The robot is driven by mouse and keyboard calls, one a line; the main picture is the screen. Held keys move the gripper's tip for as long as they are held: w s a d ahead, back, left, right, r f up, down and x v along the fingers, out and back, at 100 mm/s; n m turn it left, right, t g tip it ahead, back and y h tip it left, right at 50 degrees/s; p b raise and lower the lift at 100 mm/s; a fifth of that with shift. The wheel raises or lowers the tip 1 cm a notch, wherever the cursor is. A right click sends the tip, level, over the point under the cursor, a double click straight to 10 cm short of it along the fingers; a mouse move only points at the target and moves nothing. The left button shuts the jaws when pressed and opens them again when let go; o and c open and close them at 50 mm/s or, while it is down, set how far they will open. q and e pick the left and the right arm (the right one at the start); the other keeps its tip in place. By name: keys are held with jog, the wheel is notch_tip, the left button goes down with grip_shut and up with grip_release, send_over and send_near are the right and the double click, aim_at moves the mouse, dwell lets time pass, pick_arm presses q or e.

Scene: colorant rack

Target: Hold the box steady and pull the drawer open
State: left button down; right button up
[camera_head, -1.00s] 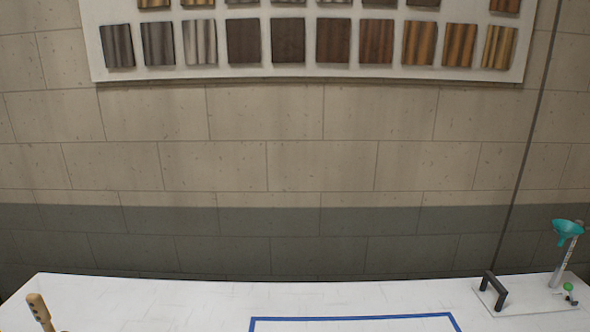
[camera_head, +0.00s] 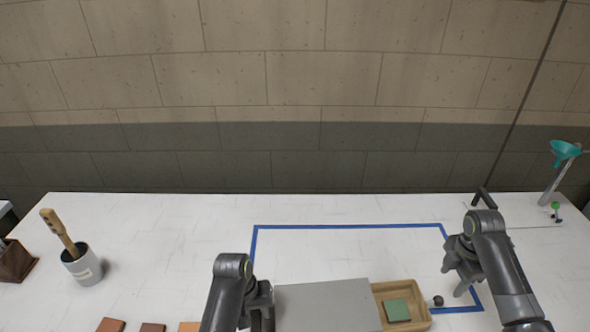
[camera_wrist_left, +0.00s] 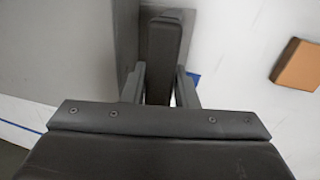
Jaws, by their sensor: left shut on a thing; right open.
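The grey box (camera_head: 325,305) sits at the front of the table, cut off by the lower edge of the head view. Its wooden drawer (camera_head: 423,296) sticks out of its right side with a green tile (camera_head: 397,310) inside. A dark round knob (camera_head: 438,300) is at the drawer's right end. My left gripper (camera_head: 262,305) is at the box's left side. In the left wrist view, the left gripper (camera_wrist_left: 160,80) is shut on a dark upright handle (camera_wrist_left: 164,50) beside the box. My right gripper (camera_head: 455,287) is open and empty, just right of the knob.
Blue tape (camera_head: 350,226) outlines a mostly clear area behind the box. Several coloured tiles (camera_head: 152,327) lie at the front left. A stand with a teal funnel (camera_head: 565,152) is at the far right.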

pick_arm(q)
jog(key=c, duration=1.1)
grip_release()
